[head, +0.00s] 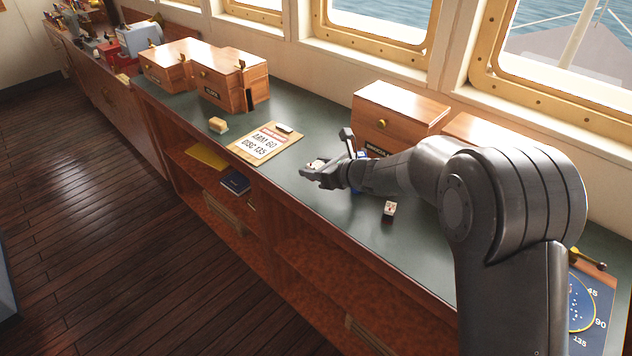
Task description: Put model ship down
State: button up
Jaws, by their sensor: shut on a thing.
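My gripper (328,163) is in the middle of the head view, over the green counter top (285,185). It is shut on a small pale thing with a dark reddish spot, which I take to be the model ship (317,164). The fingers and wrist hide much of it, and its full shape cannot be made out. It looks close above the counter, but I cannot tell whether it touches. A bit of blue (361,155) shows just behind my wrist; what it belongs to is unclear.
A clipboard (243,152) lies left of my gripper, with a tan block (218,125) beyond it. Wooden boxes (232,85) (400,105) line the window side.

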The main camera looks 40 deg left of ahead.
aim_at(317, 191)
jog(key=shift+f, duration=2.95)
jog(key=shift+f, duration=0.1)
jog(key=o, duration=1)
jog(key=shift+c, duration=0.2)
jog(key=shift+d, duration=0.15)
jog(key=v, duration=1.1)
jog(key=shift+d+r, duration=0.25)
jog(key=shift+d, duration=0.1)
